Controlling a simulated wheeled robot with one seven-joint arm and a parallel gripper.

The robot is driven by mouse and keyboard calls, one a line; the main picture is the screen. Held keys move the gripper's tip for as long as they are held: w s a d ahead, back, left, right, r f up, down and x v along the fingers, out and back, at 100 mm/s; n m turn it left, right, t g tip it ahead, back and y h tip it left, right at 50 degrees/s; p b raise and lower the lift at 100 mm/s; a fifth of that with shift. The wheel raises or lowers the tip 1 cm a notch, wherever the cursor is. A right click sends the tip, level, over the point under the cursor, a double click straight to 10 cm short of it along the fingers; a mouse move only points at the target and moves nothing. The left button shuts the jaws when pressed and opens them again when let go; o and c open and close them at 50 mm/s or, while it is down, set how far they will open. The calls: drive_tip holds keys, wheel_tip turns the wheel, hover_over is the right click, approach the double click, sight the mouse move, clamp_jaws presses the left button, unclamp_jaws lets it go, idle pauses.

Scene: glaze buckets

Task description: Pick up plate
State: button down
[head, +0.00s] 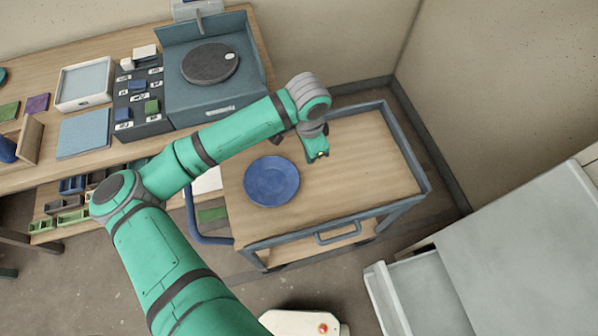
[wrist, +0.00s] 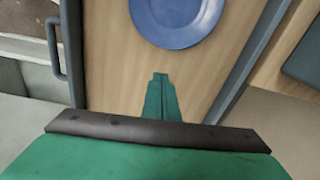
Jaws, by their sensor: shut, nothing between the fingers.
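A round blue plate (head: 271,181) lies flat on the wooden top of the cart (head: 362,160). It also shows in the wrist view (wrist: 177,18), cut off by the top edge. My green gripper (head: 318,156) is above the cart top, to the right of the plate and apart from it. In the wrist view my gripper's fingers (wrist: 160,78) are together, with nothing between them, and point toward the plate's near rim with bare wood between. Nothing hides the plate in the head view.
The cart has a raised blue-grey rim and a front handle (head: 338,233). A workbench at the left holds a blue unit with a dark round disc (head: 210,64), a white tray (head: 85,83) and small blocks. A grey cabinet (head: 520,260) with an open drawer stands at lower right.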

sight(303, 179)
drive_tip(key=shift+m+g+y, duration=0.3)
drive_tip(key=shift+m, duration=0.2)
drive_tip(key=f, duration=0.3)
drive_tip(key=d+f, duration=0.1)
drive_tip(key=f, duration=0.1)
drive_tip(key=d+f, duration=0.1)
drive_tip(key=f, duration=0.2)
drive_tip(key=shift+s+f, duration=0.25)
drive_tip(key=shift+f, duration=0.1)
drive_tip(key=shift+s+a+r, duration=0.1)
drive_tip(key=shift+s+a, duration=0.1)
drive_tip(key=shift+a, duration=0.4)
drive_tip(key=shift+s+a+r, duration=0.1)
drive_tip(key=shift+s+a, duration=0.1)
drive_tip(key=shift+a, duration=0.35)
drive_tip(key=shift+s+a, duration=0.2)
drive_tip(key=shift+a, duration=0.45)
